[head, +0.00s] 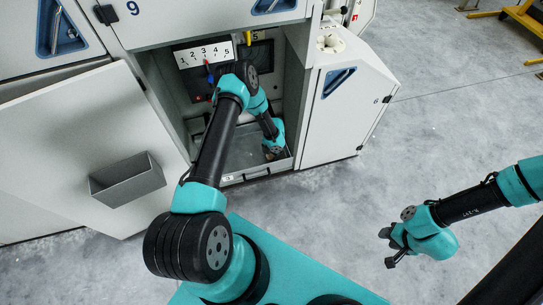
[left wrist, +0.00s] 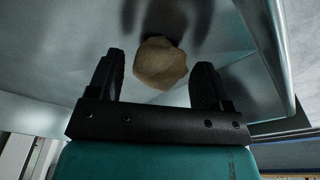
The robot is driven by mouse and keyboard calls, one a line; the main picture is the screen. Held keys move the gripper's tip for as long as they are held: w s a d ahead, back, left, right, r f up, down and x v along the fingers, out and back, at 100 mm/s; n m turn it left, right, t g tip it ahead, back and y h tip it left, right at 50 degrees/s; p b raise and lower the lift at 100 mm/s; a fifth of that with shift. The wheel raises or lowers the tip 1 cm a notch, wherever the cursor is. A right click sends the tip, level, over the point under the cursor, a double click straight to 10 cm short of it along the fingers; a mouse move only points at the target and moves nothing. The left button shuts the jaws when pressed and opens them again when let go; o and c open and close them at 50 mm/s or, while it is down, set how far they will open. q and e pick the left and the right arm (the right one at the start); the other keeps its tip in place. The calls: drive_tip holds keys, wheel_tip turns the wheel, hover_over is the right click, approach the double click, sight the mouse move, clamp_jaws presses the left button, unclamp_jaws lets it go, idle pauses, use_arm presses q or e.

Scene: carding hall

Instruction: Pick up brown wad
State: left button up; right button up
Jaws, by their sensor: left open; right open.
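The brown wad (left wrist: 160,62) is a rounded tan lump on a grey metal surface in the left wrist view. My left gripper (left wrist: 160,78) is open, with one dark finger on each side of the wad; the wad sits between the fingertips, and I cannot tell whether either finger touches it. In the head view my left arm reaches into the open machine compartment, and its gripper (head: 274,152) is low inside, near the metal floor. The wad cannot be made out there. My right gripper (head: 388,247) is open and empty over the floor at the right.
The compartment (head: 245,158) has side walls close around my left arm. A numbered white plate (head: 203,53) hangs above. An open door with a grey bin (head: 128,182) is at left, and a white door (head: 335,110) at right.

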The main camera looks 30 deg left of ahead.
use_arm(q)
drive_tip(key=shift+f, duration=0.25)
drive_tip(key=shift+c, duration=0.5)
drive_tip(key=c, duration=0.9)
